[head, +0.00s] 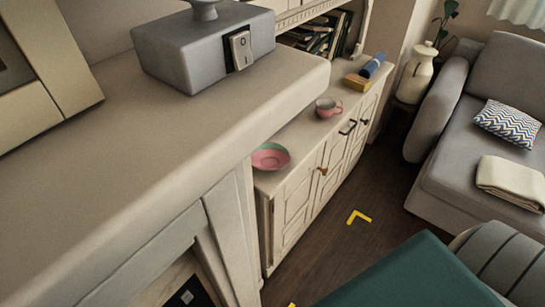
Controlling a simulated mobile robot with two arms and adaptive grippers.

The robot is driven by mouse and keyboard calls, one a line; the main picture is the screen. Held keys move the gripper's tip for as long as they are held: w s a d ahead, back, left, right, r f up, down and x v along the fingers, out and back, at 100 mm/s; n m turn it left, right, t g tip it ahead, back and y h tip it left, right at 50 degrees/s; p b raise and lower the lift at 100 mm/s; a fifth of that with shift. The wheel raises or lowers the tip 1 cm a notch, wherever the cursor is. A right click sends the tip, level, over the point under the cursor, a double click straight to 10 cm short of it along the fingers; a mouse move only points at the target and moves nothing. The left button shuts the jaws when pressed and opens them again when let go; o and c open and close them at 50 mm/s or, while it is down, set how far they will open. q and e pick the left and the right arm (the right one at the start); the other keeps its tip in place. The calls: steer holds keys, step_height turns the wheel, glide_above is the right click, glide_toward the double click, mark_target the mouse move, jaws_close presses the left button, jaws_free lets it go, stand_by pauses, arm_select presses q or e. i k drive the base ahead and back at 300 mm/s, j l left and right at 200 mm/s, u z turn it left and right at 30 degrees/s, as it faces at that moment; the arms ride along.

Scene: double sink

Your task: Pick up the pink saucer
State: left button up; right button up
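The pink saucer (270,157) rests on the near end of a low cream cabinet top. It is a shallow pink dish with a green patch on its far inner side, and its left edge lies close to the taller counter. A pink cup (328,108) stands farther along the same cabinet top, apart from the saucer. Neither of my grippers shows in the head view.
A taller cream counter (150,130) with a grey switch box (205,45) fills the left foreground. Yellow and blue items (365,74) lie farther along the cabinet. A grey sofa (480,150) stands right. Dark wooden floor (345,240) lies between; a teal surface (415,275) fills the bottom right.

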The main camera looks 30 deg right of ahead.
mark_target(265, 159)
steer(key=i+l, duration=0.1)
steer(key=l, duration=0.55)
steer(key=i+l+u, duration=0.1)
steer(key=l, duration=0.5)
steer(key=i+l, duration=0.1)
steer(key=l, duration=0.55)
